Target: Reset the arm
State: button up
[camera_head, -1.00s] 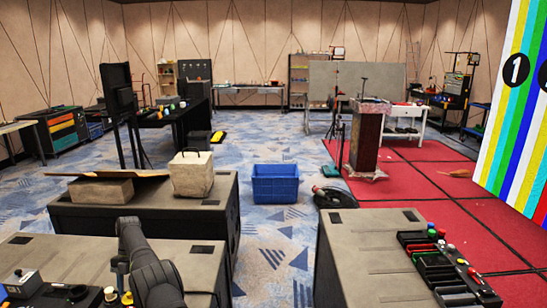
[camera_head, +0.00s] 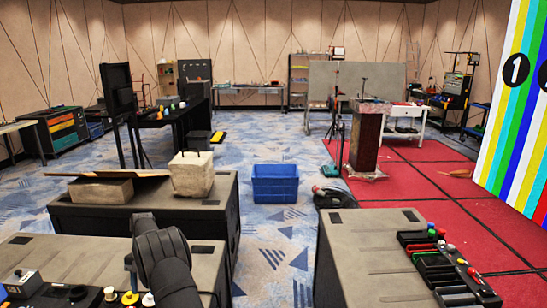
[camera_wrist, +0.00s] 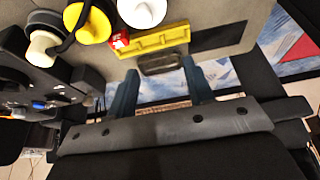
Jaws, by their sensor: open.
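My arm (camera_head: 165,262) shows at the bottom left of the head view, above the near grey-topped case. My gripper is outside the head view. In the wrist view my gripper (camera_wrist: 160,88) is open, with its two dark blue fingers well apart and nothing between them that I can see held. Beyond the fingertips is a yellow piece (camera_wrist: 150,42) with a red part at its left end, on a beige surface. A dark oblong fitting (camera_wrist: 161,63) shows near the fingertips. I cannot tell its distance.
A white knob (camera_head: 148,299) and a yellow knob (camera_head: 130,298) are beside my arm on the near case (camera_head: 60,262). A beige bag (camera_head: 192,175) and a flat box (camera_head: 100,191) stand on the case behind. A blue crate (camera_head: 275,184) is on the floor.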

jog(key=w+d+r+m+t+y, duration=0.1)
jog(key=w+d+m+y, duration=0.1)
jog(key=d+m, duration=0.65)
jog(key=w+d+r+m+t+y, duration=0.1)
jog(key=w+d+m+t+y, duration=0.3)
jog(key=d, duration=0.7)
jog(key=s+d+m+t+h, duration=0.2)
jog(key=s+d+m, duration=0.1)
jog(key=d+m, duration=0.7)
jog(key=s+d+m+t+h, duration=0.2)
jog(key=s+d+m+h, duration=0.1)
jog(key=d+m, duration=0.8)
jog(key=shift+f, duration=0.15)
jog(key=shift+d, duration=0.1)
